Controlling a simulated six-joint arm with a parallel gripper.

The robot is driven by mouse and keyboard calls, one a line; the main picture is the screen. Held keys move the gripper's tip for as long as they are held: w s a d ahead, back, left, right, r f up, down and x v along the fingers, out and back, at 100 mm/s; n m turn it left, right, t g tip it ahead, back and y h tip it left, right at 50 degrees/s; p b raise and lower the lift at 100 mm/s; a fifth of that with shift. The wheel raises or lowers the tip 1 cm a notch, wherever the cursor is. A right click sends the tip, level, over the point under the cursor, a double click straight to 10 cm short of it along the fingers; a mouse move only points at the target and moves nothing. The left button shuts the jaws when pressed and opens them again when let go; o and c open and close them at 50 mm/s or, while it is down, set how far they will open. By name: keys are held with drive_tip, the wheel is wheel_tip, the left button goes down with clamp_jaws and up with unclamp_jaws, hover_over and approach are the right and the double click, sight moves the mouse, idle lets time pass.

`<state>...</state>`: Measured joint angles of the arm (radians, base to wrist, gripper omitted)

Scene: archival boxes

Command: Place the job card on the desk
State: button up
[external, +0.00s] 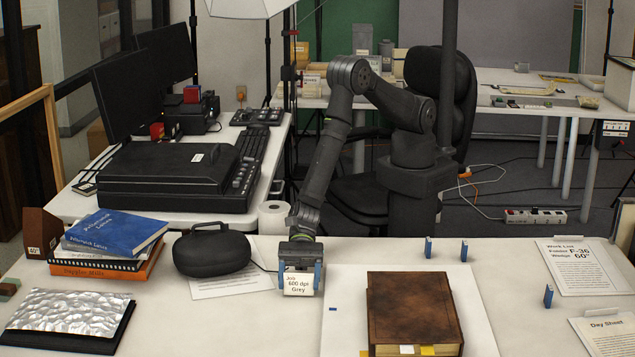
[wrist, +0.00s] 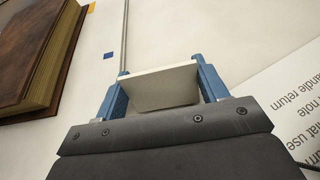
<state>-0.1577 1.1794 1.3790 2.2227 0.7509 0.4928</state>
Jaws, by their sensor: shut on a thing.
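The job card (external: 298,284) is a small white card with the printed words "Job 600 dpi Grey". My gripper (external: 300,276) is shut on it, with a blue finger at each side. In the external view the card is upright and faces the camera, low over the white desk (external: 260,325). I cannot tell whether its lower edge touches the desk. In the wrist view the card (wrist: 158,86) is a pale slab between the blue fingers of my gripper (wrist: 160,88), and its printing is not visible there.
A brown leather book (external: 415,308) lies on a white sheet to the right. A black rounded case (external: 212,251) and a printed paper (external: 235,283) are just left. Stacked books (external: 110,240) stand farther left. Small blue pegs (external: 428,247) stand at the right. Bare desk lies in front.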

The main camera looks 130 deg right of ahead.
drive_tip(key=shift+r, duration=0.5)
wheel_tip(320, 180, up, 3)
drive_tip(key=shift+f, duration=0.2)
drive_tip(key=s+d+r+m+t+h, duration=0.1)
drive_tip(key=s+d+r+m+h, duration=0.1)
drive_tip(key=s+d+r, duration=0.2)
drive_tip(key=s+d+r+m+t+h, duration=0.1)
drive_tip(key=s+d+r, duration=0.4)
drive_tip(key=d, duration=0.6)
drive_tip(key=s+d+r+m+t+h, duration=0.1)
drive_tip(key=s+d+r+m+h, duration=0.1)
drive_tip(key=s+d+r, duration=0.2)
drive_tip(key=d+r, duration=0.2)
drive_tip(key=d, duration=0.1)
drive_tip(key=shift+s+d+r+m+h, duration=0.2)
drive_tip(key=shift+s+m+h, duration=0.1)
